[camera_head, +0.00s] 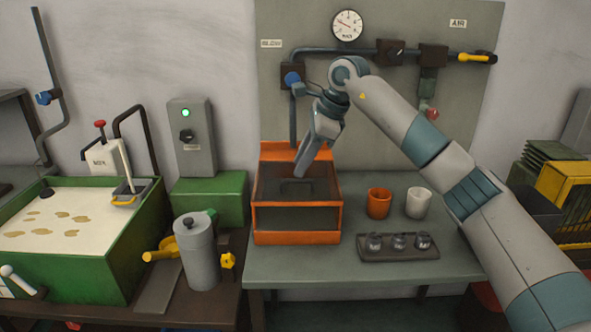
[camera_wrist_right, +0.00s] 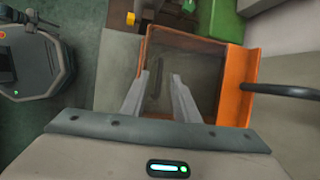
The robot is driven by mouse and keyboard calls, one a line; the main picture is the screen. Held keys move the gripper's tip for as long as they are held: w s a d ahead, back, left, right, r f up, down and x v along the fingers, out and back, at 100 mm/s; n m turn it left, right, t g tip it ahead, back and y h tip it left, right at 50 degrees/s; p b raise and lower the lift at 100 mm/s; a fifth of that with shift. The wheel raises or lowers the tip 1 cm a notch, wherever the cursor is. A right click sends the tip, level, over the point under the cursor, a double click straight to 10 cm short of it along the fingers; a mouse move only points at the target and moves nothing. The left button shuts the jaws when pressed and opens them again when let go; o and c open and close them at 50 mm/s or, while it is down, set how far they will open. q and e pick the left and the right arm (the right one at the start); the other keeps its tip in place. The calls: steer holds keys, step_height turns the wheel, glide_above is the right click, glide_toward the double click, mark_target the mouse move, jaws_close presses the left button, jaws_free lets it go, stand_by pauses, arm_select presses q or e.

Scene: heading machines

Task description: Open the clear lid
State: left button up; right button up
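The orange box (camera_head: 297,238) stands on the grey-green bench against the panel. Its clear lid (camera_head: 268,183) lies down over the top and looks shut. A dark handle (camera_head: 296,186) sits on the lid. My right gripper (camera_head: 301,174) points down over the lid, close above the handle. In the right wrist view the orange box (camera_wrist_right: 247,75) lies below the right gripper (camera_wrist_right: 160,75). Its two fingers are apart, with the dark handle (camera_wrist_right: 155,84) showing between or beneath them. I cannot tell whether they touch it. My left gripper is not in view.
An orange cup (camera_head: 379,203), a white cup (camera_head: 418,203) and a dark tray (camera_head: 372,254) with three small clear pieces stand right of the box. A pipe (camera_head: 293,120) with a blue valve rises behind it. A grey canister (camera_head: 198,255) stands on the left bench.

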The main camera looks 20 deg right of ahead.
mark_target(295, 194)
steer(key=shift+p+x, duration=0.3)
steer(key=shift+x, duration=1.9)
jaws_close()
